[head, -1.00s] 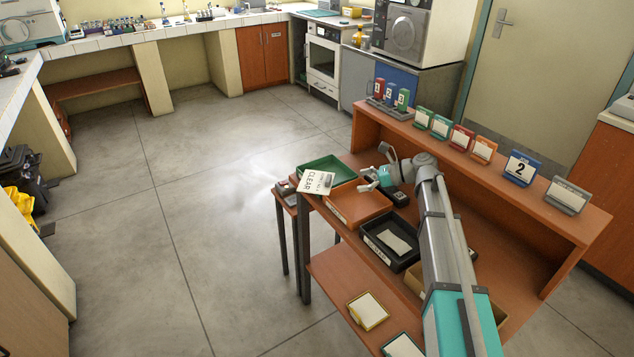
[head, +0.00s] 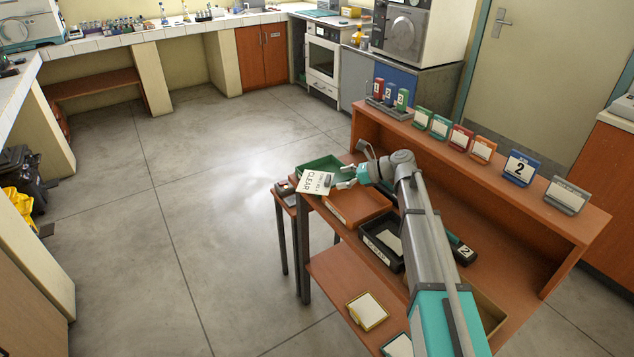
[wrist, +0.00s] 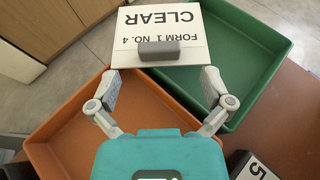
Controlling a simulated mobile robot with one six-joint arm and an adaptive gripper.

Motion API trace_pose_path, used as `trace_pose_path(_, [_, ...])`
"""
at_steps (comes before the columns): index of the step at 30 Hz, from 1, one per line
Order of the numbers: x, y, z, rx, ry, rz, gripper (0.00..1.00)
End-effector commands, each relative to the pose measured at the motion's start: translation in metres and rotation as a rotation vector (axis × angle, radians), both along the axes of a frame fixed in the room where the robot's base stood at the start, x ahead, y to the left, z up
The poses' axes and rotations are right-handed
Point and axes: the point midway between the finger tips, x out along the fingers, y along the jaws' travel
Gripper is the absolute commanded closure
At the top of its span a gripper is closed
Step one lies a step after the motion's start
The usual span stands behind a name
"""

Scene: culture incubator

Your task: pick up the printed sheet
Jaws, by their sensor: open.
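The printed sheet (head: 313,183) is a white card reading "CLEAR" and "FORM 1 NO. 4". It rests at the left end of the desk, by the green tray (head: 329,169) and the orange tray (head: 362,207). In the wrist view the sheet (wrist: 160,22) lies ahead of my gripper, with a small grey block (wrist: 160,50) at its near edge. My gripper (head: 345,177) is open; in the wrist view its fingers (wrist: 160,88) stand apart on either side of the sheet's near edge, with nothing clearly held between them.
A black tray (head: 369,245) stands nearer on the desk. A raised shelf (head: 480,170) with several coloured card holders runs along the right.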

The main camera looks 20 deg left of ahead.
Motion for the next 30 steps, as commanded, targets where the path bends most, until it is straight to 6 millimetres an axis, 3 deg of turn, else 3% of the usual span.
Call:
trace_pose_path(12, [-0.003,0.040,-0.012,0.000,0.001,0.002,0.00])
trace_pose_path(30, [-0.003,0.042,-0.012,0.000,0.001,0.002,0.02])
